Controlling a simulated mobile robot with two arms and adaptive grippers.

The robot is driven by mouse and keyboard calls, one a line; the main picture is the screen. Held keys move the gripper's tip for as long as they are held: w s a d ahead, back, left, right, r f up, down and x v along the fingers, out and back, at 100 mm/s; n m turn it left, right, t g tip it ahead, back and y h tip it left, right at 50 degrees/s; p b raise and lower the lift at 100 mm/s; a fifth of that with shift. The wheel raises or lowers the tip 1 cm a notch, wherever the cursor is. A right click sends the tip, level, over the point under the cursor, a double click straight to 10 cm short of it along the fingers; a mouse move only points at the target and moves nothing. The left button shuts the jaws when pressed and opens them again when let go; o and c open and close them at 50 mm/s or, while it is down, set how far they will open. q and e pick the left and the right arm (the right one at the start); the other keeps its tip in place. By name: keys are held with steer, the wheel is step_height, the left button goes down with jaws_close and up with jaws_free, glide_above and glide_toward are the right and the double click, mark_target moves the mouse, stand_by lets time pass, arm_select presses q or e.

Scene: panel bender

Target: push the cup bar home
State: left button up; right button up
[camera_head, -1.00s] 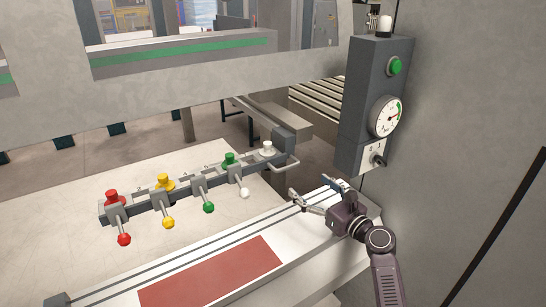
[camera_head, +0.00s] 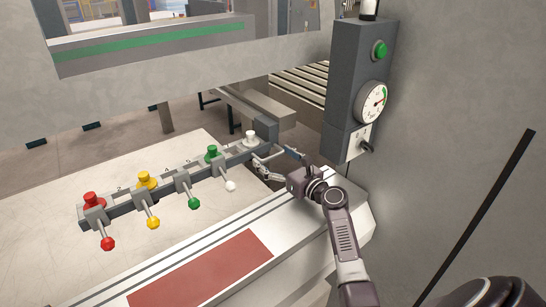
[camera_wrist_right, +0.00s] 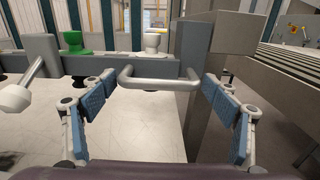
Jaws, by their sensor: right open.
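The cup bar (camera_head: 165,187) is a grey rail over the pale table. It carries red, yellow, green and white cups, with levers ending in coloured balls. A grey block (camera_head: 266,131) stands at its right end. My right gripper (camera_head: 276,164) is open at that end, beside the bar's handle. In the right wrist view, the U-shaped handle (camera_wrist_right: 158,84) lies between the open blue-padded fingers (camera_wrist_right: 158,115), with space on both sides. The green cup (camera_wrist_right: 72,42) and white cup (camera_wrist_right: 154,42) stand behind it. My left gripper is not in view.
A grey control post (camera_head: 357,85) with a green button (camera_head: 380,49), a gauge (camera_head: 373,100) and a switch stands just right of the gripper. A red mat (camera_head: 205,268) lies on the front ledge. A roller conveyor (camera_head: 302,88) is behind.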

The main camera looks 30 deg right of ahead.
mark_target(264, 150)
steer(key=c, duration=1.4)
steer(key=w, duration=0.1)
steer(key=w+b, duration=0.1)
steer(key=w, duration=0.1)
steer(key=shift+w+a+r, duration=0.1)
steer(key=shift+w+r, duration=0.05)
steer(key=shift+w, duration=0.45)
steer(key=shift+s, duration=0.1)
steer(key=o, duration=1.4)
steer(key=shift+s, duration=0.15)
